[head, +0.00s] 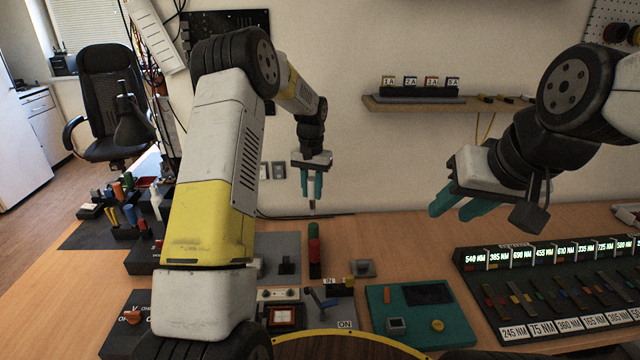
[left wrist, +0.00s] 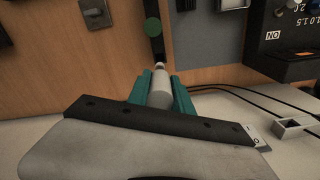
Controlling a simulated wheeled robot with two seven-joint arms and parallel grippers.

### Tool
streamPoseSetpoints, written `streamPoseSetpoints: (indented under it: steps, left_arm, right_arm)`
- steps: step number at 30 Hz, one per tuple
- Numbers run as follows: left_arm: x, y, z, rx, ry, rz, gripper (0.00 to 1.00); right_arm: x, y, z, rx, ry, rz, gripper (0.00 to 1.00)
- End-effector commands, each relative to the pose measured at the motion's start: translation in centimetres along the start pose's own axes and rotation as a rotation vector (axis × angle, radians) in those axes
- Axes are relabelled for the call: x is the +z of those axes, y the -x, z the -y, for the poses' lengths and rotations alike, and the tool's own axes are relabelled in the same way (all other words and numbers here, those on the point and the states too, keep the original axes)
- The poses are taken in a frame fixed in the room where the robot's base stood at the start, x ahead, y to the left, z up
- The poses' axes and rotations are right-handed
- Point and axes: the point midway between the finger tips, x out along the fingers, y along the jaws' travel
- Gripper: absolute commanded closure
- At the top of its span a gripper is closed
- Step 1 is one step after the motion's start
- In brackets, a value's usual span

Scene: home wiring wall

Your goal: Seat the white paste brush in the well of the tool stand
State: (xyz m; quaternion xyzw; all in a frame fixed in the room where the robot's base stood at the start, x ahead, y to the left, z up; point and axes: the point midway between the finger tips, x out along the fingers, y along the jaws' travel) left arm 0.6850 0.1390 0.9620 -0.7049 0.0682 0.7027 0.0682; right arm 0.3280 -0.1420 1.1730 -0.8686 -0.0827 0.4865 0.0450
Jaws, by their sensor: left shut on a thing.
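My left gripper (head: 311,186) is shut on the white paste brush, above the back of the bench near the wall. I cannot tell for sure which item is the tool stand; a dark holder (head: 150,228) with coloured handles stands at the left.
Black cables (left wrist: 240,90) run along the wall.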

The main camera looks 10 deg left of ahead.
Motion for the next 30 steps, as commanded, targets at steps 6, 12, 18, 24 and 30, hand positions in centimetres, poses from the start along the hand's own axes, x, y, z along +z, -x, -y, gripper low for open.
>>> streamPoseSetpoints:
  steps: [6, 12, 18, 24, 30]
  left_arm:
    - [0.0, -0.4, 0.0, 0.000, 0.000, 0.000, 1.00]
    - [0.0, -2.0, 0.0, 0.000, 0.000, 0.002, 1.00]
    - [0.0, -3.9, 0.0, 0.001, 0.000, 0.002, 1.00]
    - [0.0, -5.2, 0.0, 0.001, 0.000, 0.000, 1.00]
    - [0.0, -5.8, 0.0, 0.000, 0.000, 0.000, 1.00]
  right_arm:
    - [0.0, 0.0, 0.0, 0.000, 0.000, 0.000, 0.64]
    - [0.0, 0.0, 0.0, 0.000, 0.000, 0.000, 0.64]
    - [0.0, 0.0, 0.0, 0.000, 0.000, 0.000, 0.64]
    - [0.0, 0.0, 0.0, 0.000, 0.000, 0.000, 0.64]
    - [0.0, 0.0, 0.0, 0.000, 0.000, 0.000, 0.64]
